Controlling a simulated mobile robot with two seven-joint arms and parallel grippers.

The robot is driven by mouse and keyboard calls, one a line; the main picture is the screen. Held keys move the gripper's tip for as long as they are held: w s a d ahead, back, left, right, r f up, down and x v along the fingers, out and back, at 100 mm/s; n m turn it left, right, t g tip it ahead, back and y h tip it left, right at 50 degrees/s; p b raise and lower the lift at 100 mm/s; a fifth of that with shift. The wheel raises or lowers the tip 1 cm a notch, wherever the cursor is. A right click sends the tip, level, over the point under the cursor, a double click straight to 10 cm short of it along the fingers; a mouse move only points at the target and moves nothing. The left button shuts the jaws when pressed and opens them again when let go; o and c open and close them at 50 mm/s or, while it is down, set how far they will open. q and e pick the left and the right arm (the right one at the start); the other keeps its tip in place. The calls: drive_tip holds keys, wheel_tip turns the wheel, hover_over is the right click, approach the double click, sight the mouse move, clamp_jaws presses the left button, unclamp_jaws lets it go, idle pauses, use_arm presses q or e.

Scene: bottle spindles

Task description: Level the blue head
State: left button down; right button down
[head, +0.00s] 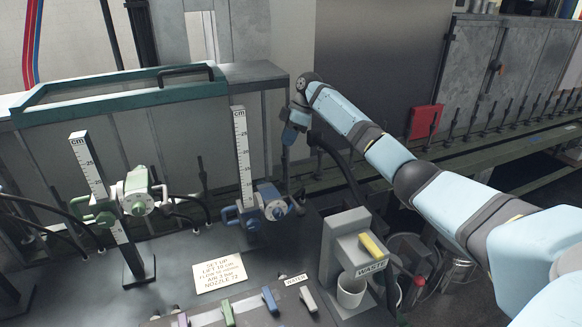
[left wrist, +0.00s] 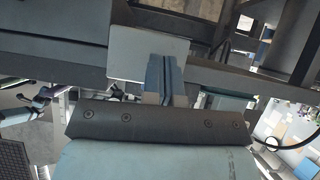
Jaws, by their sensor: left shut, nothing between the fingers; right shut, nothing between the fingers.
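The blue head (head: 268,203) is mounted on a post with a white cm scale (head: 243,150). A blue handle sticks out at its left and a dark blue knob shows on its front. Its exact tilt is hard to tell. My right gripper (head: 288,136) is shut and empty, above and to the right of the blue head and apart from it. My left gripper is outside the head view. In the left wrist view its fingers (left wrist: 165,80) are together with nothing between them; no blue head can be made out there.
A green head (head: 138,192) stands on another scaled post at left. A set-up card (head: 219,272) lies on the dark bench. Colored levers (head: 270,299) line the front. Black hoses run behind.

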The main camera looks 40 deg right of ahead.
drive_tip(key=s+d+f+y+p, duration=0.1)
drive_tip(key=s+d+p, duration=0.25)
drive_tip(key=s, duration=0.85)
drive_tip(key=s+p+x, duration=0.1)
drive_tip(key=s+x, duration=0.1)
drive_tip(key=x, duration=1.1)
drive_tip(key=shift+s+a+f+g+p, duration=0.2)
drive_tip(key=shift+a+f+g+p, duration=0.05)
drive_tip(key=shift+a+g+p, duration=0.15)
drive_tip(key=shift+d, duration=0.1)
drive_tip(key=shift+s+a+f, duration=0.2)
drive_tip(key=shift+a+f, duration=0.05)
drive_tip(key=shift+f, duration=0.45)
drive_tip(key=shift+r, duration=0.15)
